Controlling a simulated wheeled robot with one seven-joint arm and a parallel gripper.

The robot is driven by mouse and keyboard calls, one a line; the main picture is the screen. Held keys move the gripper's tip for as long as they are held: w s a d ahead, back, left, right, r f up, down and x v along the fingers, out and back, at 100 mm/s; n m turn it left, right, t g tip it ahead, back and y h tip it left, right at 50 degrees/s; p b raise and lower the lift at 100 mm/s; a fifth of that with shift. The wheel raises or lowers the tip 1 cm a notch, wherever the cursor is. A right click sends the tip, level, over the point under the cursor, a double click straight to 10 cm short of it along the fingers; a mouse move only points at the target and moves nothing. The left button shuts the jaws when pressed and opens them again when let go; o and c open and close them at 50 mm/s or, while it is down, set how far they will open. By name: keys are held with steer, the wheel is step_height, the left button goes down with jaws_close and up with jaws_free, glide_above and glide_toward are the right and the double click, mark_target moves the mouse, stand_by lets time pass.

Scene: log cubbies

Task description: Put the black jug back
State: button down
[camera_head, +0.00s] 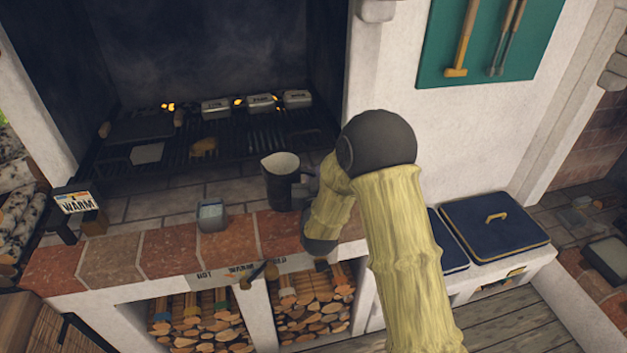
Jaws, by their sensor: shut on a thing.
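The black jug (278,188) is upright at the front of the grill hearth, with its pale inside and spout showing from above. My gripper (304,186) is at the jug's right side, shut on it around the handle side. My arm's wrist hides much of the fingers. I cannot tell whether the jug's base touches the brick ledge or is slightly above it.
A small grey cup-like block (212,216) stands on the brick ledge (170,252) to the left. Behind is a grill grate (235,148) with several metal boxes. Log cubbies (312,302) are below.

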steer(key=shift+f, duration=1.2)
steer(key=c, duration=1.5)
jaws_free()
steer(key=shift+r, duration=0.1)
steer(key=shift+r, duration=0.1)
steer(key=s+b, duration=0.1)
steer(key=s, duration=0.3)
steer(key=s+b, duration=0.1)
steer(key=s, duration=0.3)
steer(key=s+d+b, duration=0.1)
steer(key=s, duration=0.3)
steer(key=shift+b, duration=0.35)
